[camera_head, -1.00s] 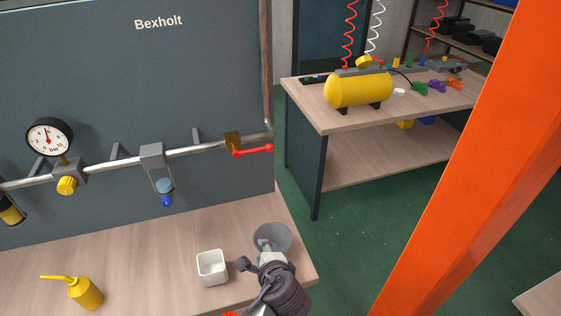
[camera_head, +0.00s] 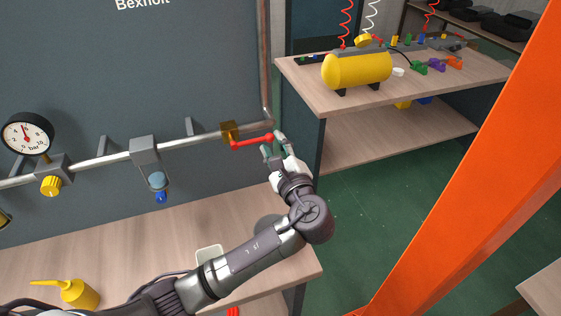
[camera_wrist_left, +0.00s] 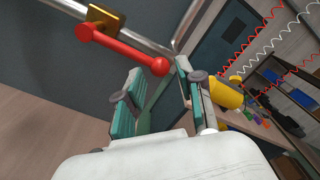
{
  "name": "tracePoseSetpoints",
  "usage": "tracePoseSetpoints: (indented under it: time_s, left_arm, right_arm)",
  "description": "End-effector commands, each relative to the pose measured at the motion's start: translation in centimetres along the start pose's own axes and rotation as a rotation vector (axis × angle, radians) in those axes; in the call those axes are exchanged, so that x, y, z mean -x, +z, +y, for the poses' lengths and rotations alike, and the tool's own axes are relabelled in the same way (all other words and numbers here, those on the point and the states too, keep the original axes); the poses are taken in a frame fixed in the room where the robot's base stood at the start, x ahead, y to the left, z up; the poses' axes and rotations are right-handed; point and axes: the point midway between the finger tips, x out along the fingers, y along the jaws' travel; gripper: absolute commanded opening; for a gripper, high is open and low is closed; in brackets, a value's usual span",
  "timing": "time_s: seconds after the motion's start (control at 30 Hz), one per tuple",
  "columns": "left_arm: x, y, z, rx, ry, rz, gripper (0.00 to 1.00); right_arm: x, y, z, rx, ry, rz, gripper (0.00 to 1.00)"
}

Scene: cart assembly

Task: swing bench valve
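The bench valve is a brass body (camera_head: 229,131) on the grey pipe, with a red handle (camera_head: 252,141) lying along the pipe and pointing right. My left gripper (camera_head: 273,146) is just at the right end of the handle, its fingers apart. In the left wrist view the valve body (camera_wrist_left: 103,18) and the red handle (camera_wrist_left: 122,50) show, with the handle's ball end (camera_wrist_left: 160,66) just beyond the open fingers (camera_wrist_left: 157,95). Nothing is between the fingers; I cannot tell whether one touches the handle in the head view. My right gripper is not in view.
A pressure gauge (camera_head: 27,133), yellow knob (camera_head: 51,186) and blue-tipped filter (camera_head: 157,181) sit along the pipe. A yellow oil can (camera_head: 79,293) and a partly hidden white cup (camera_head: 209,254) stand on the bench. An orange post (camera_head: 455,160) rises at right.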

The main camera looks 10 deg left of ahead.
Motion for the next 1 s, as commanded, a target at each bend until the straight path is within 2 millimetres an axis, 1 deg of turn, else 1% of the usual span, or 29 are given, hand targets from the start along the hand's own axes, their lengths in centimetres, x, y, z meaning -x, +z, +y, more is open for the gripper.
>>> tracePoseSetpoints:
  time_s: [0.03,0.1,0.13,0.17,0.3,0.33,0.5,0.63,0.9,1.0]
  left_arm:
    - [-0.8,-0.2,0.3,0.0,-0.002,-0.004,0.38]
    - [-1.9,-0.2,0.3,0.0,-0.002,-0.005,0.38]
    - [-2.4,-0.2,0.3,0.001,-0.001,-0.004,0.38]
    - [-2.3,-0.1,0.1,0.0,0.0,-0.001,0.35]
    - [-2.2,0.0,0.0,0.001,-0.001,-0.001,0.12]
    - [-2.2,0.1,-0.1,0.001,-0.001,-0.001,0.1]
    - [-2.1,0.1,-0.1,0.002,-0.003,-0.002,0.1]
    - [-2.1,-0.3,0.4,0.003,-0.003,-0.002,0.1]
    - [-2.1,-1.4,1.9,0.001,-0.001,-0.002,0.04]
    - [-2.1,-1.5,2.1,0.001,0.0,-0.002,0.04]
  right_arm:
    - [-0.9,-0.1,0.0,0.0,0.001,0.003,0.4]
    - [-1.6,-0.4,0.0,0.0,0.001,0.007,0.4]
    - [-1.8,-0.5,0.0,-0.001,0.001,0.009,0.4]
    - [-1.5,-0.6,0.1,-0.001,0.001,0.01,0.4]
    - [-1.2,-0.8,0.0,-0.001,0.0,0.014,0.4]
    - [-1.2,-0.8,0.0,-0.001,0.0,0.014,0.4]
    - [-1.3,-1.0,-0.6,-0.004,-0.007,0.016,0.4]
    - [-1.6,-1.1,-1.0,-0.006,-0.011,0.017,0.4]
    - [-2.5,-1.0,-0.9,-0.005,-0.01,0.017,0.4]
    - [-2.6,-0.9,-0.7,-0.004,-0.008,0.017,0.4]
